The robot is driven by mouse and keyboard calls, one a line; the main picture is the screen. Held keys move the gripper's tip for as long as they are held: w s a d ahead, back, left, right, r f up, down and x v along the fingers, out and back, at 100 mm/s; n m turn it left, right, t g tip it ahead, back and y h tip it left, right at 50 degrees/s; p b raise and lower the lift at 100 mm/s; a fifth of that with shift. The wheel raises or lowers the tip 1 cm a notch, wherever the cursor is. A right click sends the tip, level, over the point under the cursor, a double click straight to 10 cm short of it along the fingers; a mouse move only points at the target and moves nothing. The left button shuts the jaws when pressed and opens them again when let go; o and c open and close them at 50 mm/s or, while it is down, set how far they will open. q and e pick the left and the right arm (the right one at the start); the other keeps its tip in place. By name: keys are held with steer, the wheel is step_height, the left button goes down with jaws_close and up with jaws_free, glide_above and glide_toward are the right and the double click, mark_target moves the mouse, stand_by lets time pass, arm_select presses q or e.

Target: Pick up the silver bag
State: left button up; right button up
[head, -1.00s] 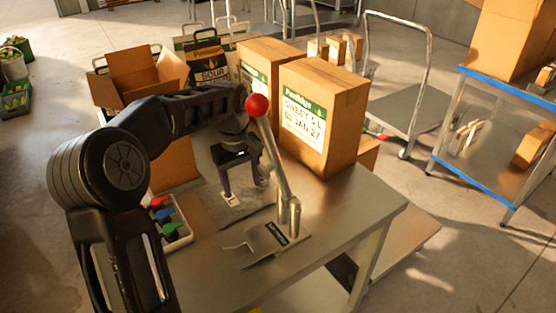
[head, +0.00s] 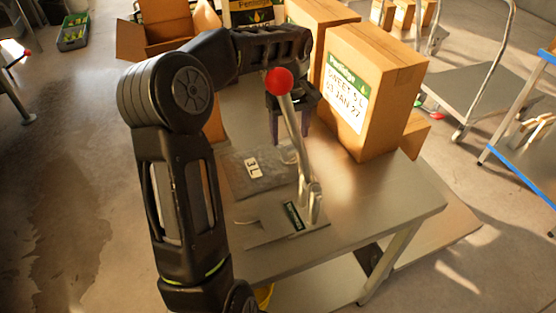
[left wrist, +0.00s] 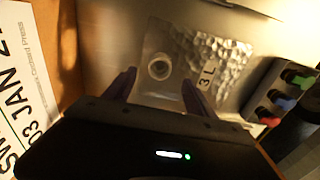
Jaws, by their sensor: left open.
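The silver bag (head: 240,176) lies flat on the metal table behind the press plate, with a white "3L" label facing up. In the left wrist view the bag (left wrist: 212,55) shows a crinkled surface and a round clear spout (left wrist: 158,67). My left gripper (head: 290,132) is open and empty at the bag's far right side. In the left wrist view its two dark fingers (left wrist: 160,84) stand apart either side of the spout end. I cannot tell whether they touch the bag. My right gripper is in neither view.
A press lever with a red knob (head: 278,82) rises in front of my left gripper. Two tall cartons (head: 375,95) stand to its right. Coloured-handled items (left wrist: 286,88) sit beside the bag in the wrist view. The table's front right is clear.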

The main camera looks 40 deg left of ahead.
arm_select(q)
steer(key=shift+f, duration=0.25)
steer(key=shift+f+p, duration=0.75)
steer(key=shift+f, duration=1.9)
jaws_close()
step_height(320, 180, up, 10)
steer(key=b, duration=0.1)
